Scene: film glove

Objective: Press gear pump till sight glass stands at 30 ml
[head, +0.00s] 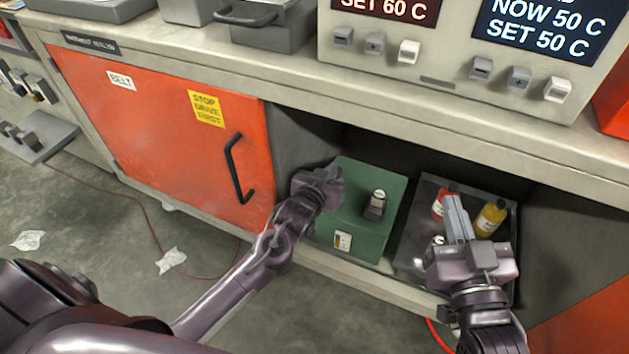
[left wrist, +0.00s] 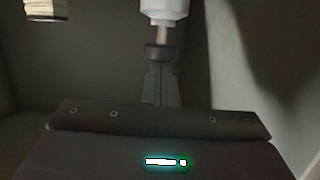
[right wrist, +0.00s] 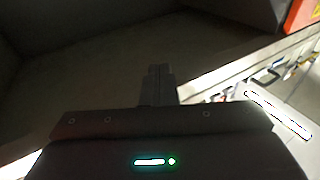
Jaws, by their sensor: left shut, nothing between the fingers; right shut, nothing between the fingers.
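A green box (head: 352,185), which looks like the gear pump, stands in the open cabinet bay. A dark knob with a pale top (head: 376,204) is on it. A small pale plate with dark marks (head: 342,240) is on its front, too small to read. My left gripper (head: 328,182) is at the box's left side, its fingers hidden in the head view. In the left wrist view its shut fingers (left wrist: 160,84) point at a white cylinder with a black collar (left wrist: 164,12); I cannot tell whether they touch. My right gripper (head: 457,215) is shut and empty above a dark tray.
The dark tray (head: 412,235) holds a red bottle (head: 438,208) and a yellow bottle (head: 490,218). The counter edge (head: 430,105) overhangs the bay. An orange door with a black handle (head: 235,168) is at left. Crumpled paper (head: 172,260) lies on the floor.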

